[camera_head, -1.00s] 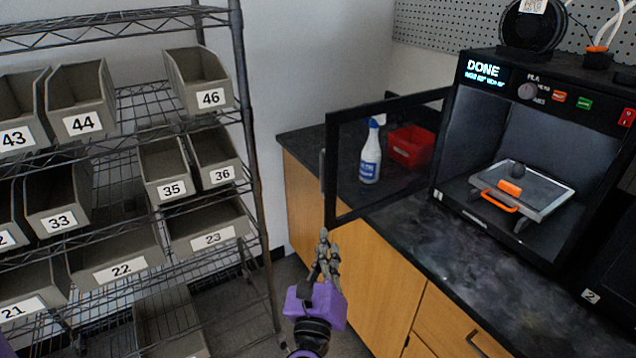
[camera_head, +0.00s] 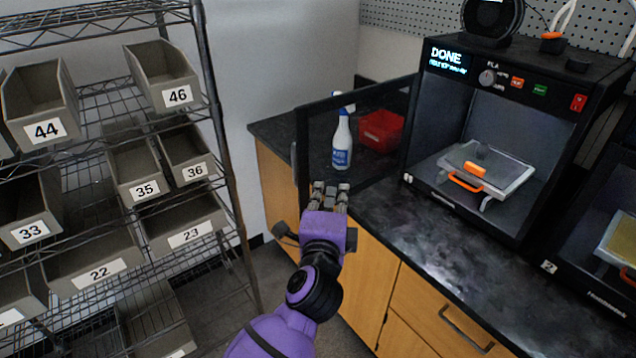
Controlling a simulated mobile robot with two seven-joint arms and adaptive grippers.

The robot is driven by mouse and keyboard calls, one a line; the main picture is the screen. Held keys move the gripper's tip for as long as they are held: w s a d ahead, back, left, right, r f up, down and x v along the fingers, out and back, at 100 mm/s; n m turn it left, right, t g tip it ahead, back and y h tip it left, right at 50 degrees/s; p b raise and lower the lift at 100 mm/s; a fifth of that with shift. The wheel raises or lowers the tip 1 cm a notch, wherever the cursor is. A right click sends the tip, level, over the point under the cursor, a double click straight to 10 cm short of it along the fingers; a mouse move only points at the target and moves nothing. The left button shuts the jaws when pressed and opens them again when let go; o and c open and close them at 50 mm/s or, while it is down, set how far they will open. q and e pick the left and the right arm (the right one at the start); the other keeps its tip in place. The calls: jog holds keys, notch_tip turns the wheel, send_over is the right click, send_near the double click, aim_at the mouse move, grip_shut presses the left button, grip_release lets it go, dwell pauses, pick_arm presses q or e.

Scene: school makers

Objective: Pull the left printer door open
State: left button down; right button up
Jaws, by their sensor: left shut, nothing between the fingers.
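The left printer (camera_head: 545,108) stands on the counter with its display reading DONE. Its dark-framed, see-through door (camera_head: 302,150) stands swung wide open to the left, with a handle on its outer left edge. Inside the printer is a bed (camera_head: 507,172) with an orange handle and a small orange piece. My left gripper (camera_head: 330,187), on a purple arm, is shut and empty. It shows at the door's lower edge, near the free corner; I cannot tell whether it touches the door. My right gripper is out of view.
A spray bottle (camera_head: 342,142) and a red bin (camera_head: 381,131) show through the door. A second printer (camera_head: 600,250) stands at the right. A wire shelf with numbered grey bins (camera_head: 170,85) fills the left. The counter (camera_head: 420,235) in front of the printer is clear.

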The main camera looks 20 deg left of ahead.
pick_arm(q)
jog(key=shift+w+a+p, duration=0.15)
jog(key=shift+w+a, duration=0.4)
jog(key=shift+a, duration=0.25)
jog(key=shift+w+a+p, duration=0.15)
jog(key=shift+w+a, duration=0.35)
jog(key=shift+a, duration=0.25)
